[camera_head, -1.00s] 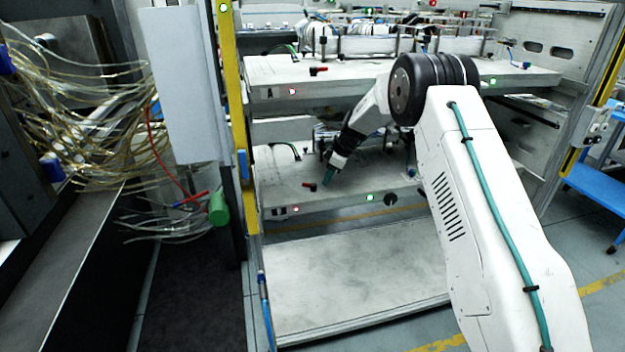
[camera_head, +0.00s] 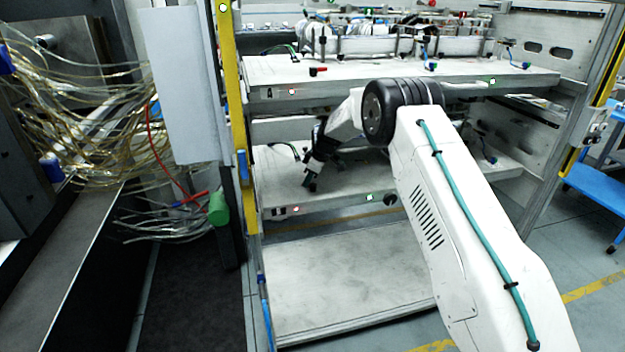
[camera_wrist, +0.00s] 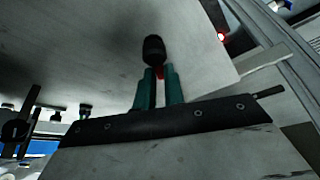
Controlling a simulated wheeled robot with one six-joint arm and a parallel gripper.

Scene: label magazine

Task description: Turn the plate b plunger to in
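The plate b plunger shows in the wrist view as a black knob (camera_wrist: 154,50) with a small red part just below it. In the head view my gripper and wrist cover its place near the front left of the lower plate (camera_head: 345,196). My gripper (camera_head: 310,185) points down at that spot. In the wrist view its two teal fingers (camera_wrist: 159,80) stand a little apart, with the red part between their tips and the black knob just past them. Whether the fingers touch or grip the plunger is not clear.
The upper plate (camera_head: 400,77) lies above my forearm, with a red and black plunger (camera_head: 318,71) at its front left. A red light (camera_head: 296,209) and a green light (camera_head: 370,198) show on the lower plate's front edge. A yellow post (camera_head: 235,110) stands left.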

